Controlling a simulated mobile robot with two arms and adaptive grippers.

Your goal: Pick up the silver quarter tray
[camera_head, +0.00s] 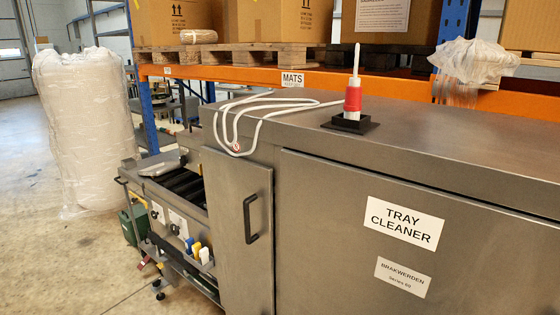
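No silver quarter tray can be made out for certain. A flat grey metal piece (158,164) lies at the far end of the steel unit on the left; it is too small to tell whether it is a tray. The large steel tray cleaner (350,200) fills the right and middle of the view, and its front panels look closed. Neither of my grippers shows in the head view.
A white hose (238,118) and a red-and-white nozzle in a black base (352,105) rest on the tray cleaner. A steel unit with knobs (178,205) stands left of it. A wrapped white roll (85,125) stands farther left. The floor at lower left is clear.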

